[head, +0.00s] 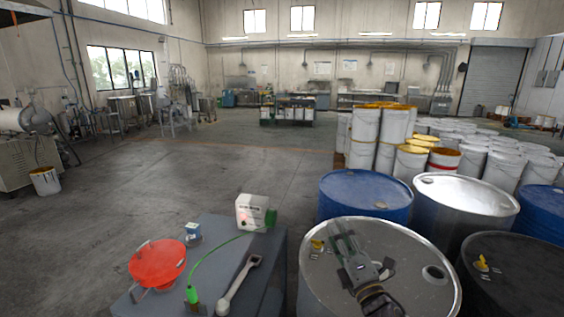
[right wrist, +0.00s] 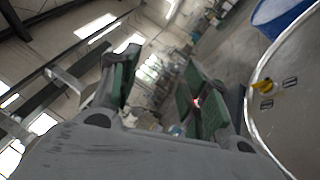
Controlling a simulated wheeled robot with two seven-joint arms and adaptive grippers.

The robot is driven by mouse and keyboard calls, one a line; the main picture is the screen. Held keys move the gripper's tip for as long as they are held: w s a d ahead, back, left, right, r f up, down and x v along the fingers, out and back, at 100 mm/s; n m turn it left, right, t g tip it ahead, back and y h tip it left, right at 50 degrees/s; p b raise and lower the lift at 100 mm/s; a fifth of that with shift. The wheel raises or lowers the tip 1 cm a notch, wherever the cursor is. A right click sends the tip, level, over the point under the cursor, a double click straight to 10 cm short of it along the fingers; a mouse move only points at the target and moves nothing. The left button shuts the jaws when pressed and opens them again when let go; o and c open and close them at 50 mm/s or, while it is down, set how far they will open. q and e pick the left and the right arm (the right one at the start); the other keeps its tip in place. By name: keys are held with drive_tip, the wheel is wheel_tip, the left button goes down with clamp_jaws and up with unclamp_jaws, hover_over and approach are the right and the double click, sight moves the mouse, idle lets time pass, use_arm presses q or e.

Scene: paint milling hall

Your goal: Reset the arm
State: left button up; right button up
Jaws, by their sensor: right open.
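My right gripper (head: 343,236) is over the grey drum (head: 405,240) at the front, its fingers pointing away from me. In the right wrist view the gripper (right wrist: 162,82) has its two green-padded fingers apart, with nothing between them. The picture there is tilted, with hall walls and windows beyond the fingers. My left gripper is in neither view.
A grey-blue table (head: 262,268) stands left of the drum, with a red bowl (head: 158,262), a white box (head: 254,212), a green-handled tool (head: 191,294) and a grey scoop (head: 238,285). More drums, including a blue one (head: 365,193), crowd the right. Open floor (head: 200,165) lies left.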

drive_tip(key=s+d+f+m+g+h, duration=0.3)
drive_tip(key=d+f+m+g, duration=0.1)
drive_tip(key=f+m, duration=0.35)
drive_tip(key=s+d+f+m+g+h, duration=0.3)
drive_tip(key=s+d+f+m, duration=0.1)
drive_tip(key=f+m, duration=0.4)
drive_tip(key=s+f+m+g+y, duration=0.1)
drive_tip(key=s+f+m+g, duration=0.2)
drive_tip(key=s+f+g, duration=0.35)
drive_tip(key=s+f+m+g, duration=0.3)
drive_tip(key=s+f, duration=0.4)
drive_tip(key=s, duration=0.5)
wheel_tip(320, 180, down, 33)
drive_tip(key=s+g, duration=0.2)
drive_tip(key=s, duration=0.1)
drive_tip(key=s+d+f, duration=0.2)
drive_tip(key=s+f, duration=0.8)
drive_tip(key=s+d+f, duration=0.3)
drive_tip(key=s+f, duration=0.7)
drive_tip(key=s, duration=0.1)
drive_tip(key=shift+s+g, duration=0.3)
drive_tip(key=shift+g, duration=0.05)
